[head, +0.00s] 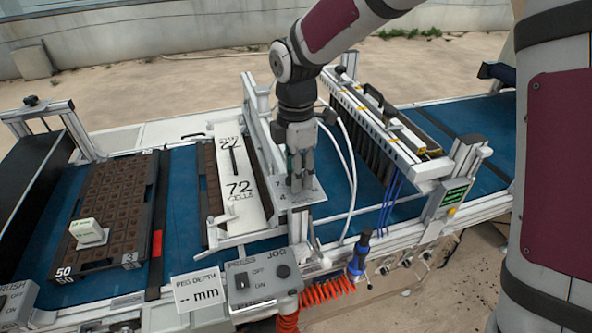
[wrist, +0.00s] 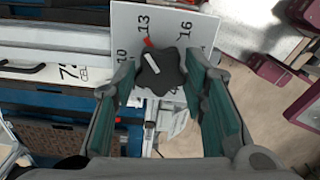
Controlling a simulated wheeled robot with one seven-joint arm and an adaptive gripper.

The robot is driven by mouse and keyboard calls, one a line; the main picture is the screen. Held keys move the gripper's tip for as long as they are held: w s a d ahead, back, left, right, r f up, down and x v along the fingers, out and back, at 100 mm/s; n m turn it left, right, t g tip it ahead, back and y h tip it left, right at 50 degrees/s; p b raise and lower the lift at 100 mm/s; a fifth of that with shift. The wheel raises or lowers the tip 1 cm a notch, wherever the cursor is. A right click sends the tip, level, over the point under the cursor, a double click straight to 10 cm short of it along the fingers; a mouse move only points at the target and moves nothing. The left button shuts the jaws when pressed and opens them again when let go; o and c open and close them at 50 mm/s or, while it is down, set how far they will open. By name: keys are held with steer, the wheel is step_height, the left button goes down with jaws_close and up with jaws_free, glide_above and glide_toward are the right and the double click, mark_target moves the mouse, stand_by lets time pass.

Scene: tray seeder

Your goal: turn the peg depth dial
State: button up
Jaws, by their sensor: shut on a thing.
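The peg depth dial (wrist: 168,80) is a dark lobed knob with a white bar and a red pointer tip. It sits on a white plate (wrist: 190,50) marked 10, 13 and 16 in the wrist view. The red tip points close to 13. My gripper (wrist: 160,66) has its teal-padded fingers on both sides of the knob and is shut on it. In the head view my gripper (head: 300,165) reaches down onto the plate (head: 312,195) and hides the knob.
A white 72-cell panel (head: 240,205) lies left of the dial. A dark 50-cell tray (head: 112,210) with a small white-and-green block (head: 88,232) sits on the blue belt. In front are a PEG DEPTH sign (head: 198,290) reading "-- mm" and a PRESS/JOG box (head: 262,283). A peg frame (head: 385,125) stands right.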

steer(key=m, duration=1.3)
steer(key=shift+m, duration=0.3)
stand_by(0.4)
steer(key=o, duration=1.2)
step_height(320, 180, up, 12)
